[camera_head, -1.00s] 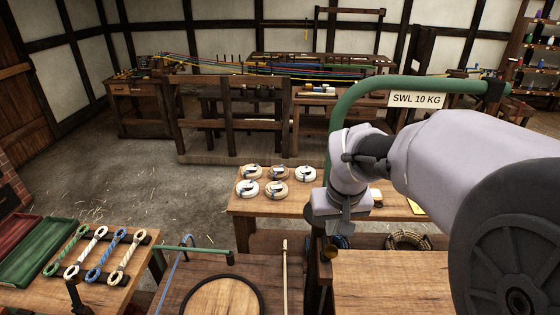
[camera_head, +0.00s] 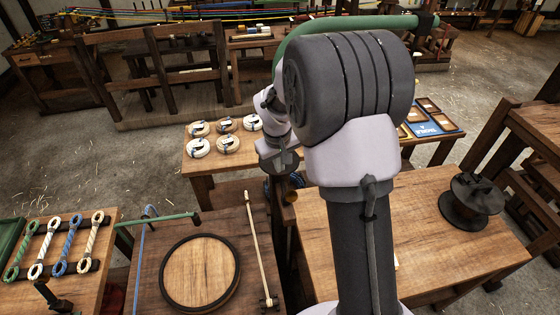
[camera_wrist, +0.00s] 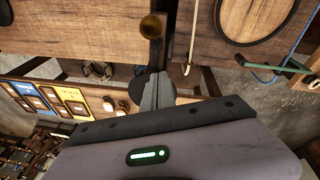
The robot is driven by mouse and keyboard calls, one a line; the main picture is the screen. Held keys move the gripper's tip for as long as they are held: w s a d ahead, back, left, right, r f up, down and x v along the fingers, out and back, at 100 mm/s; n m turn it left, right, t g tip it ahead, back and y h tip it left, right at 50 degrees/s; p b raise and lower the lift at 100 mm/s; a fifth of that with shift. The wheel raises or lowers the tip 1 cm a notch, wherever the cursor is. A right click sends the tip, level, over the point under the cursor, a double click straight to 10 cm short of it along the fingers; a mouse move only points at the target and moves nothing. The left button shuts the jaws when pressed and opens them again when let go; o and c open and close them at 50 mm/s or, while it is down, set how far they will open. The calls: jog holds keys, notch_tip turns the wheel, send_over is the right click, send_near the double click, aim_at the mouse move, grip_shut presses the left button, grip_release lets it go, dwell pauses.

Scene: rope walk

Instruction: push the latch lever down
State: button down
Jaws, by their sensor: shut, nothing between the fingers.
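A round brass-coloured knob (camera_head: 291,196) on a dark upright between the benches appears to belong to the latch lever. The knob also shows in the wrist view (camera_wrist: 152,27), near the top, with dark metal below it. My gripper (camera_head: 284,172) is just above the knob in the head view. In the wrist view my gripper (camera_wrist: 158,76) has its grey fingers together and empty, pointing towards the knob. The fingers and the knob look apart, but the exact gap is unclear. My arm hides part of the area right of the knob.
A bench with a round board (camera_head: 201,272) and a pale rod (camera_head: 262,245) stands left of the knob. A bench with a dark spool (camera_head: 472,203) stands right. Rope coils (camera_head: 228,143) lie on the table behind.

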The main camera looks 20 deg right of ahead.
aim_at(289, 198)
notch_tip(289, 198, down, 5)
jog(key=s+d, duration=0.1)
jog(key=s, duration=0.1)
jog(key=shift+s+f+b, duration=0.2)
jog(key=shift+s+b, duration=0.15)
